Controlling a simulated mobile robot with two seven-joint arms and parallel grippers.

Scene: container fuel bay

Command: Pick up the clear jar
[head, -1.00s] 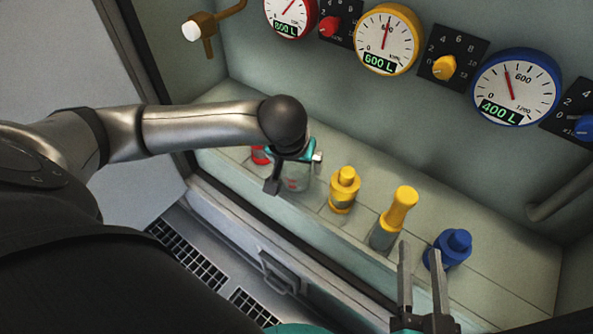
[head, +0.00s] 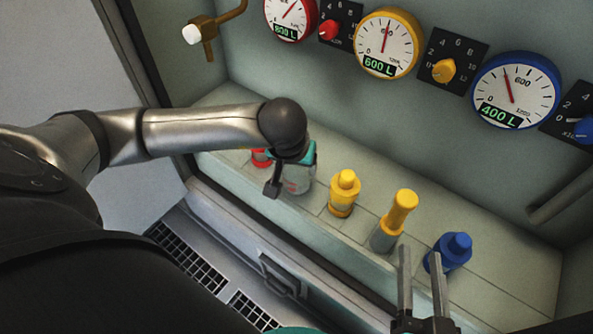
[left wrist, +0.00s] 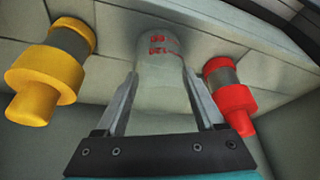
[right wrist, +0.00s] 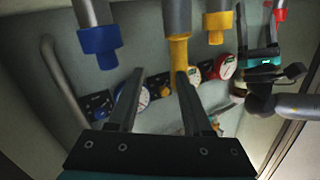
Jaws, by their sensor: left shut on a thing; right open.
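The clear jar (head: 298,180) stands on the pale ledge, partly hidden behind my left gripper (head: 290,180) in the head view. In the left wrist view the clear jar (left wrist: 160,62), with red markings, sits between the two fingers of my left gripper (left wrist: 162,95). The left gripper is shut on the jar. I cannot tell whether the jar is clear of the ledge. My right gripper (head: 422,280) is open and empty, in front of the ledge near the blue-capped container.
A red container (left wrist: 232,92) and a yellow one (left wrist: 52,68) flank the jar closely. A yellow-handled grey container (head: 394,222) and a blue one (head: 450,250) stand further right. Gauges, such as the yellow-rimmed gauge (head: 388,42), and knobs line the wall behind.

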